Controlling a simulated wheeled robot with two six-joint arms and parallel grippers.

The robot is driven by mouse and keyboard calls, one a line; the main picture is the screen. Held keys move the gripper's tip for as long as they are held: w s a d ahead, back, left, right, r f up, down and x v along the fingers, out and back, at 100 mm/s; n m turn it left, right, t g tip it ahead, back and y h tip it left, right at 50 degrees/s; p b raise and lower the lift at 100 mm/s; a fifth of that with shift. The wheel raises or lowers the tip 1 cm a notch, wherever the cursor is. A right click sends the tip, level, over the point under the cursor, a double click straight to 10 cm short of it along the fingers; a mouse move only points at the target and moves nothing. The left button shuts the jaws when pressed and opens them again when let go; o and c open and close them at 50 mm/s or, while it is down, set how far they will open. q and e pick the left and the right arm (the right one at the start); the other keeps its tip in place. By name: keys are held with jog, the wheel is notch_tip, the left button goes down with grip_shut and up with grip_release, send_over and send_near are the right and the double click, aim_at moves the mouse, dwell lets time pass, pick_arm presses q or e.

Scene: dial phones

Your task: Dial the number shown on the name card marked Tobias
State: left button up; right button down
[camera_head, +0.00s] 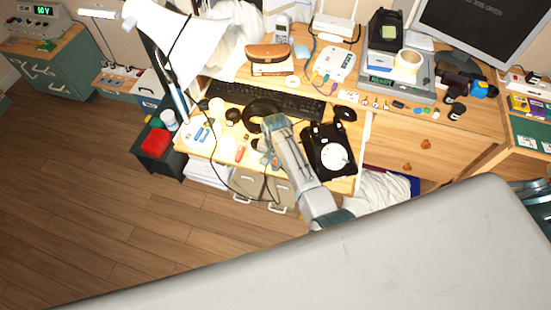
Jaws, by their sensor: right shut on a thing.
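A black dial phone (324,165) with a round white dial (334,157) sits on the desk's lower front surface. No handset shows on its top. My right gripper (268,121) is left of the phone, above the desk. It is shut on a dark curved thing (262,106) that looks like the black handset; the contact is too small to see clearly. A white card with blue marks (200,134) lies at the desk's left. Small cards also lie on the right side. No name or number is legible, so I cannot tell Tobias's card. My left gripper is not in view.
A black keyboard (290,103) lies behind my gripper and a mouse (345,113) behind the phone. A white lamp (158,30) overhangs the left side. A thin dark cable loops at the desk's front. Small items crowd the raised shelf. The wooden floor (110,210) is clear.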

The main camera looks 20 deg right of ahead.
jog(key=c, duration=1.3)
grip_release()
jog(key=shift+c, duration=0.2)
notch_tip(320, 180, up, 11)
jog(key=shift+f+b, duration=0.15)
jog(key=shift+b, duration=0.55)
